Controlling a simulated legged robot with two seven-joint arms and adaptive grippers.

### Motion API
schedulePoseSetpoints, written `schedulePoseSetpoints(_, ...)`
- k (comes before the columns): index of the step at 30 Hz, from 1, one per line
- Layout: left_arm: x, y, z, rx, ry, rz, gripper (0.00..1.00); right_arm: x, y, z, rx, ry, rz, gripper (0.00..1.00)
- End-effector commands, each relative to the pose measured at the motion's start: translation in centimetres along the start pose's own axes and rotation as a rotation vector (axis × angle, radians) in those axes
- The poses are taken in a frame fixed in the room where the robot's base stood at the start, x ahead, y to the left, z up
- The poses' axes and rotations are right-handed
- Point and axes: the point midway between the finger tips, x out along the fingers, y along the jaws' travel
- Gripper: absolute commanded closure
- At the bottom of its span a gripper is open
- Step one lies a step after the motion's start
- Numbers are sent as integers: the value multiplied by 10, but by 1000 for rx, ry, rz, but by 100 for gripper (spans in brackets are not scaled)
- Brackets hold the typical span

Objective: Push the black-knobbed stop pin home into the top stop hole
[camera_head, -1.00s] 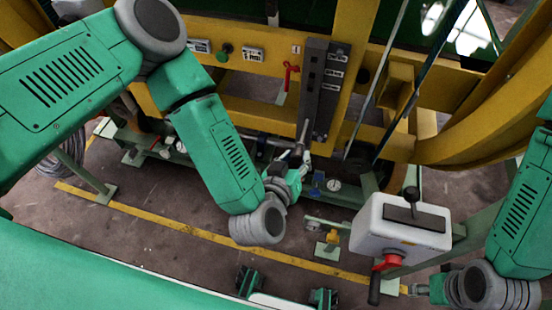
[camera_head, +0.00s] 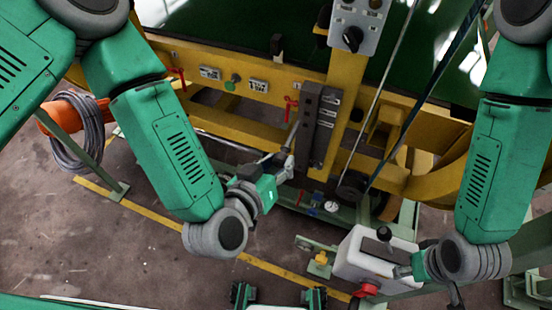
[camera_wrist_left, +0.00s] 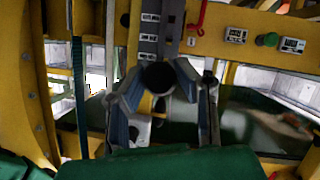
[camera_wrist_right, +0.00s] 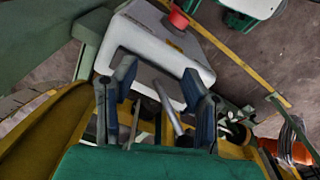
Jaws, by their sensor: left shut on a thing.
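The dark stop block (camera_head: 327,130) with small label plates is fixed to the yellow frame. It also shows in the left wrist view (camera_wrist_left: 149,30). My left gripper (camera_head: 284,167) is beside the block's lower left side. In the left wrist view its fingers (camera_wrist_left: 158,88) close around the round black knob (camera_wrist_left: 158,76) of the stop pin, in front of the block. The knob hides the pin's tip, so I cannot tell how deep it sits in a hole. My right gripper (camera_wrist_right: 158,95) has its fingers apart, near the white box, with a grey bar showing between them.
The white box (camera_head: 352,262) with a black-knobbed lever (camera_head: 384,234) and a red knob (camera_head: 369,289) stands at lower right. A red hook-like handle (camera_head: 290,106) is left of the block. Bare floor (camera_head: 120,235) lies at lower left.

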Motion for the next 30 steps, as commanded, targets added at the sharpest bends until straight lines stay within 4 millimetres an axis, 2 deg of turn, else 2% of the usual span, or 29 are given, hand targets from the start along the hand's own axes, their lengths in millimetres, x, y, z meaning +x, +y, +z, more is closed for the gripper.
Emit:
schedulePoseSetpoints(18, 45, -1, -20, 0, 3, 0, 100, 0, 0, 0, 0, 1, 0, 60)
schedulePoseSetpoints(30, 53, 0, -23, 0, 1, 0, 100, 0, 0, 0, 0, 1, 0, 60)
